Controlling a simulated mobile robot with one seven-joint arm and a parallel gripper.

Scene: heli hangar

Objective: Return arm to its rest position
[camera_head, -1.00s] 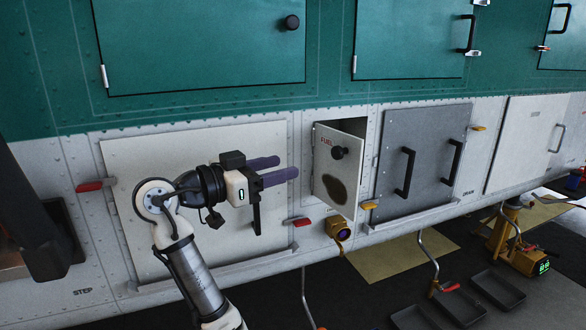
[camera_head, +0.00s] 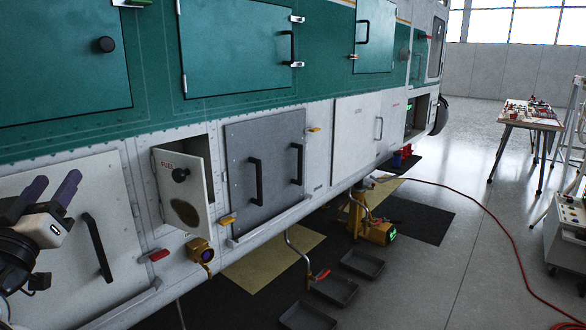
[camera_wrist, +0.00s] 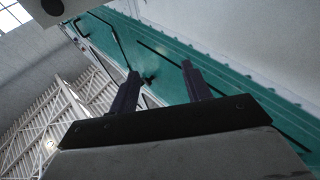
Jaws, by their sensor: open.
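My gripper (camera_head: 52,190) is at the left edge of the head view, in front of a white panel on the helicopter's side. Its two dark purple fingers point up and to the right, apart and with nothing between them. Most of my arm is out of view. In the wrist view my gripper (camera_wrist: 162,88) also shows open and empty, with the green upper hull beyond the fingers. The white fuel door (camera_head: 184,192) stands ajar to the right of my gripper, apart from it.
A grey panel (camera_head: 268,160) with two black handles is right of the fuel door. A yellow jack (camera_head: 372,228) and dark trays (camera_head: 335,289) stand on the floor. A table (camera_head: 530,120) with small items is at far right. Open floor lies between, crossed by a red hose (camera_head: 500,228).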

